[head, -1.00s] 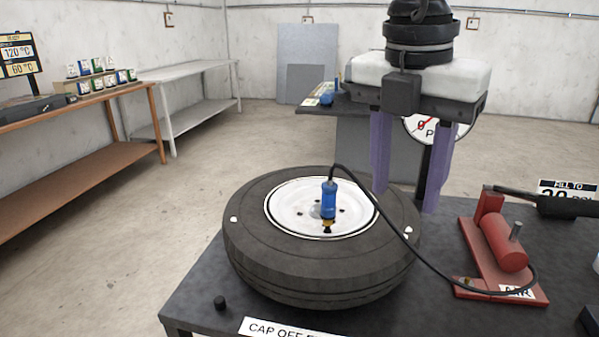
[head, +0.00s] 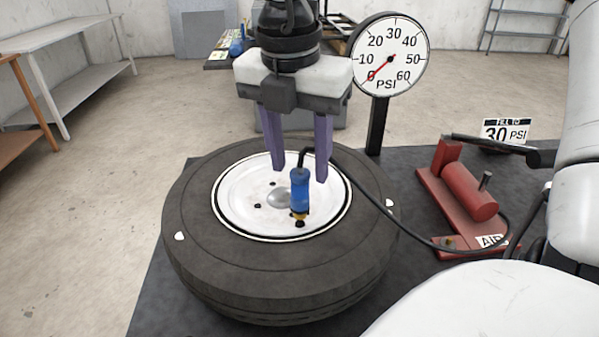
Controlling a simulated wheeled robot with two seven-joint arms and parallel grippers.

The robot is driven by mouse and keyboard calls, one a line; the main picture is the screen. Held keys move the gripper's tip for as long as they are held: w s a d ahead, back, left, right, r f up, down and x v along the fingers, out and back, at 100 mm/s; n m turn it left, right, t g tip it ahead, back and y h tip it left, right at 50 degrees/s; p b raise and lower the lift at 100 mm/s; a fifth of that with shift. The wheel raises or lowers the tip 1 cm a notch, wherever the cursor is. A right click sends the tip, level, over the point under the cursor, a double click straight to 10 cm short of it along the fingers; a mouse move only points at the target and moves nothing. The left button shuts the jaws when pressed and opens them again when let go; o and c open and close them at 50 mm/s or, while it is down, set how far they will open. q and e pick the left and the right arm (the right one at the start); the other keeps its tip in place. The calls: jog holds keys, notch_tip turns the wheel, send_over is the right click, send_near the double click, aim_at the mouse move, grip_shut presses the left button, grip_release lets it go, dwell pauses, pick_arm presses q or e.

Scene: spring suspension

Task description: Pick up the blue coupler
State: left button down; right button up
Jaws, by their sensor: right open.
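The blue coupler (head: 300,191) stands upright over the white wheel rim (head: 240,191) of the tire (head: 210,255), with a brass-coloured lower end at the rim. A black hose (head: 399,228) leaves its top and runs right to the red pump. My right gripper (head: 300,177) points down from above with its two purple fingers apart. In the picture the fingers come down on either side of the coupler's top and hose bend; I cannot tell whether the coupler is between them in depth. Nothing is held. My left gripper is not in view.
A pressure gauge (head: 391,55) on a post reads near 0 PSI behind. My white arm fills the lower right.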

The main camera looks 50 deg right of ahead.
aim_at(300, 167)
jog(key=shift+w+d+f, duration=0.1)
jog(key=shift+d+f, duration=0.05)
jog(key=shift+f, duration=0.5)
jog(key=shift+d+f, duration=0.1)
jog(key=shift+f, duration=0.75)
grip_shut()
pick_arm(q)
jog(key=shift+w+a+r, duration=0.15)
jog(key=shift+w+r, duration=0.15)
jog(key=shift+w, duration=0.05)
pick_arm(e)
jog(key=shift+w, duration=0.1)
jog(key=shift+r, duration=0.15)
jog(key=shift+r, duration=0.35)
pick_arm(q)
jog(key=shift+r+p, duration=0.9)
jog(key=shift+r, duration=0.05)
pick_arm(e)
notch_tip(300, 167, up, 12)
